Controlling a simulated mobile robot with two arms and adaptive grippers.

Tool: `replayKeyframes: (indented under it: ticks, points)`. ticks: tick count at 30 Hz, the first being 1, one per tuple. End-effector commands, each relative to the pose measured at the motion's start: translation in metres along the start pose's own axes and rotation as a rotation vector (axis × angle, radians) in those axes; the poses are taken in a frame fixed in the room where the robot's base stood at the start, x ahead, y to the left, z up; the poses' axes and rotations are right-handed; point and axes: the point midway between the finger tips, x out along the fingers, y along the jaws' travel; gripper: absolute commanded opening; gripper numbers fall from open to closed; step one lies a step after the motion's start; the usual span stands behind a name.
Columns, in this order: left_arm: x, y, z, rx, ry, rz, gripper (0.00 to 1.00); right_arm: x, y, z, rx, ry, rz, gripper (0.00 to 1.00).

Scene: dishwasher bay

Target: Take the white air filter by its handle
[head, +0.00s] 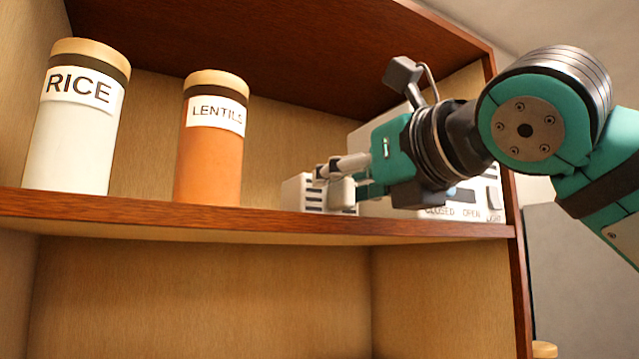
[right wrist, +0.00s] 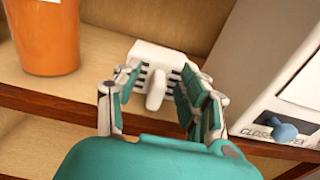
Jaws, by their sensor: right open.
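The white air filter (head: 302,190) is a small white block with dark slots, standing on the upper shelf between the lentils jar and a larger white unit. In the right wrist view, the filter (right wrist: 148,52) has a white handle (right wrist: 155,90) that sticks out toward me. My right gripper (head: 338,175) is at the filter's front and hides part of it in the head view. In the right wrist view, my right gripper (right wrist: 157,82) is open, with one finger on each side of the handle. I cannot tell whether a finger touches it. My left gripper is not in view.
The larger white unit (head: 480,200), marked CLOSED, OPEN and LIGHT, stands close to the right; a blue knob (right wrist: 284,131) shows on it. The lentils jar (head: 208,165) and rice jar (head: 75,140) stand left. The shelf edge (head: 150,212) runs below my gripper.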

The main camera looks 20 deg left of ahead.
Motion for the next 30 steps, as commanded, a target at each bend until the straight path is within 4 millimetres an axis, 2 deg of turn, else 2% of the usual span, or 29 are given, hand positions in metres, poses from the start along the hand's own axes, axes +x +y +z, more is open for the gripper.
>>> replayKeyframes:
  ticks: [3, 9, 18, 19, 30]
  points:
    - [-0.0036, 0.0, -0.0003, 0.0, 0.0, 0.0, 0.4, 0.0061, 0.0003, -0.0003, 0.0, 0.001, 0.001, 0.42]
    - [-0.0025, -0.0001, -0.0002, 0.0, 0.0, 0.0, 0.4, 0.0059, 0.0001, -0.0011, 0.0, 0.0, 0.0, 0.41]
    - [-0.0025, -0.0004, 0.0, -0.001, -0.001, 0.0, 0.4, 0.0056, 0.0, -0.0009, 0.0, 0.0, 0.0, 0.02]
    - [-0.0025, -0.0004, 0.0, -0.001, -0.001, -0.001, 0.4, 0.0056, 0.0, -0.0009, 0.0, 0.0, 0.0, 0.0]
    - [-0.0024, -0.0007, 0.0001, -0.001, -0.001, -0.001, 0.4, 0.0055, 0.0, 0.0001, 0.0, 0.0, 0.0, 0.0]
